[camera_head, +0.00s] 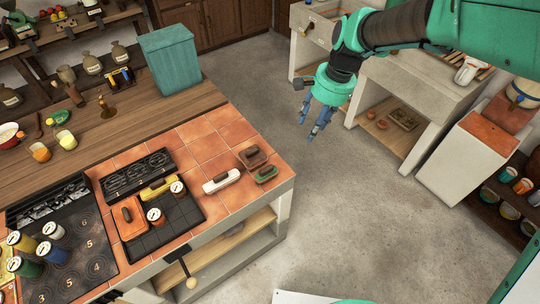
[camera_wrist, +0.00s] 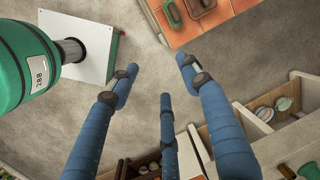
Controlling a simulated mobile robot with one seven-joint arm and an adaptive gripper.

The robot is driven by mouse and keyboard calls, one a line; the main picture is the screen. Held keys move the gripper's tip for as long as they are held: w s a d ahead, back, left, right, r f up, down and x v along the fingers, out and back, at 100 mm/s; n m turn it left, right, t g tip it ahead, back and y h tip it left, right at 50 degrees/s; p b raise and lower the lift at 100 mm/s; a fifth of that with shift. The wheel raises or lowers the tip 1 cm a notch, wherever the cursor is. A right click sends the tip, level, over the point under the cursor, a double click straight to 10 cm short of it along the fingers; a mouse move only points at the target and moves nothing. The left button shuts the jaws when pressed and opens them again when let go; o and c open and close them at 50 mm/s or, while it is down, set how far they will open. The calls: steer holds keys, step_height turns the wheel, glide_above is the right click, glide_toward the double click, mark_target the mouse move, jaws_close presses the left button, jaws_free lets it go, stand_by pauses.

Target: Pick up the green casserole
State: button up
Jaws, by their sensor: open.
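The green casserole (camera_head: 265,175) is a small dish with a brown top piece, on the terracotta tiled counter near its right corner.
A brown casserole (camera_head: 252,156) sits close behind the green one; a white one (camera_head: 221,180) is to its left. Yellow (camera_head: 158,187) and orange (camera_head: 128,217) ones are farther left. A teal bin (camera_head: 170,62) stands on the wooden counter. The grey floor (camera_head: 350,220) is clear.

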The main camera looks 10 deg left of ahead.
steer(key=w+a+f+m+g, duration=0.1)
steer(key=w+a+f, duration=0.1)
steer(key=a+f, duration=0.3)
steer(key=w+a+f+m+g, duration=0.1)
steer(key=w+a+f+m, duration=0.1)
steer(key=a+f, duration=0.4)
step_height(320, 180, down, 5)
steer(key=shift+w+r+g, duration=0.1)
steer(key=shift+w+g, duration=0.2)
steer(key=shift+w, duration=0.45)
steer(key=b, duration=0.2)
glide_above(267, 169)
steer(key=w+d, duration=0.1)
steer(key=d, duration=0.1)
steer(key=shift+w+a+f, duration=0.1)
steer(key=shift+f, duration=2)
steer(key=shift+w+a+f, duration=0.1)
steer(key=shift+f, duration=1.95)
steer(key=shift+b+x, duration=0.65)
steer(key=shift+x, duration=2)
steer(key=shift+a+r, duration=0.1)
jaws_close()
